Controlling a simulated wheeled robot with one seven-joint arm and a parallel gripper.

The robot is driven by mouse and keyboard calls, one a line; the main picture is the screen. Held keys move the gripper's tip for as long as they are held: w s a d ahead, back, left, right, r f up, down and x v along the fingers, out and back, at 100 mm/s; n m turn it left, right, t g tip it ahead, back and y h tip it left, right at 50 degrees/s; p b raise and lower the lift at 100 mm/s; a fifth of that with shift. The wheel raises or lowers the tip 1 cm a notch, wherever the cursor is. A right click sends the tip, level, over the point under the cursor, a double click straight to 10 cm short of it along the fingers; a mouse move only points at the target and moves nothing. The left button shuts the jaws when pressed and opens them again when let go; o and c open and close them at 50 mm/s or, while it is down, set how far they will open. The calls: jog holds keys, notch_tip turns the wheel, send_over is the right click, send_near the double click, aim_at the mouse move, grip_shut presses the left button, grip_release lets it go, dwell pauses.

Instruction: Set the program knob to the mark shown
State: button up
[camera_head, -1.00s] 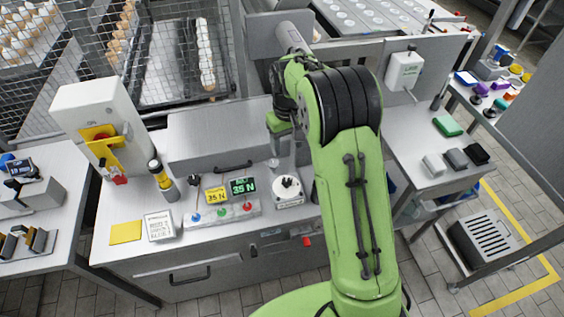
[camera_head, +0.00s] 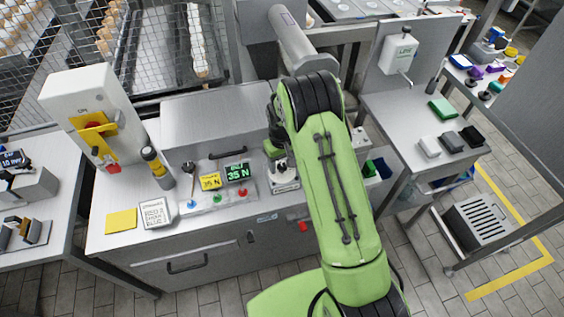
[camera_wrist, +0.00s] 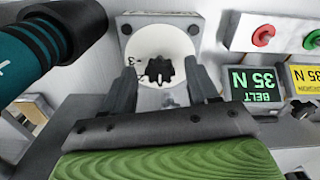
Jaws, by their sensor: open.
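The program knob (camera_wrist: 160,69) is a small dark lobed knob in the middle of a round white dial (camera_wrist: 181,44) in the wrist view. Marks show at the dial's left, one reading 3 and others too small to read. My gripper (camera_wrist: 164,80) is open, its two dark fingers on either side of the knob. I cannot tell whether they touch it. In the head view my arm hides most of the knob; the edge of its base plate (camera_head: 284,187) shows. A black display (camera_head: 237,173) reads "BELT 35 N" in green, and a yellow card (camera_head: 210,182) reads 35 N.
Blue, green and red buttons (camera_head: 242,194) line the panel beside the dial. In the wrist view a dark teal cylinder (camera_wrist: 40,50) lies close at the left. A grey box (camera_head: 210,125) stands behind the panel. A white sign (camera_head: 156,214) and yellow pad (camera_head: 121,220) lie left.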

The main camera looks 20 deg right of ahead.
jog(key=c, duration=1)
jog(key=shift+c, duration=0.2)
jog(key=shift+m, duration=0.3)
jog(key=m+b, duration=0.1)
jog(key=m, duration=0.2)
jog(key=shift+m+b, duration=0.3)
jog(key=m+b, duration=0.1)
jog(key=m, duration=0.3)
jog(key=shift+m, duration=0.3)
jog(key=m+b, duration=0.1)
jog(key=m, duration=0.3)
jog(key=shift+m+b, duration=0.4)
jog(key=shift+m, duration=2.1)
